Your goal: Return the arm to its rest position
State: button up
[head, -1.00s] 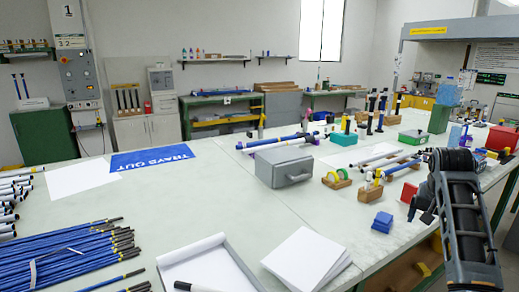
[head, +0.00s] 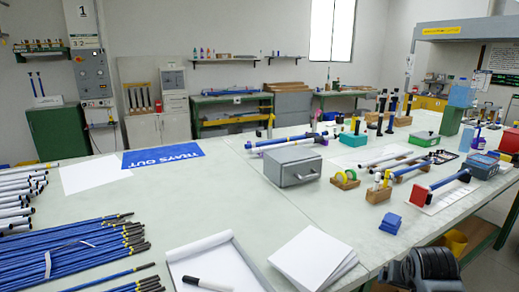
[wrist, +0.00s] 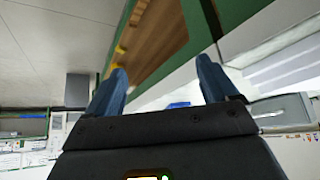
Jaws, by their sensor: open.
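My gripper (wrist: 161,76) shows in the wrist view with its two blue-grey fingers spread apart. Nothing is between them. The wrist view is tilted sideways, with a green-edged brown surface and part of the pale worktop beyond the fingers. In the head view only a dark part of my arm shows at the bottom right, low beside the table edge. The gripper itself cannot be made out there.

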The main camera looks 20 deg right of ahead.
jog(key=s+a+f+n+t+y, duration=0.1)
jog(key=s+a+f+n+t, duration=0.15)
jog(key=s+a, duration=0.7)
jog(key=s+a+f+n+t, duration=0.25)
jog(key=s+a, duration=0.35)
jog(key=a, duration=0.6)
jog(key=s+a+r+n+t+y, duration=0.2)
jog(key=s+a+r, duration=0.2)
jog(key=s+r, duration=0.4)
jog(key=s+a+r+n+t+y, duration=0.1)
jog(key=s+a+r+n+t, duration=0.1)
jog(key=s+a+r, duration=0.3)
jog(key=s+r+t, duration=0.1)
jog(key=s+r, duration=0.3)
jog(key=shift+y, duration=0.4)
jog(key=shift+r, duration=0.1)
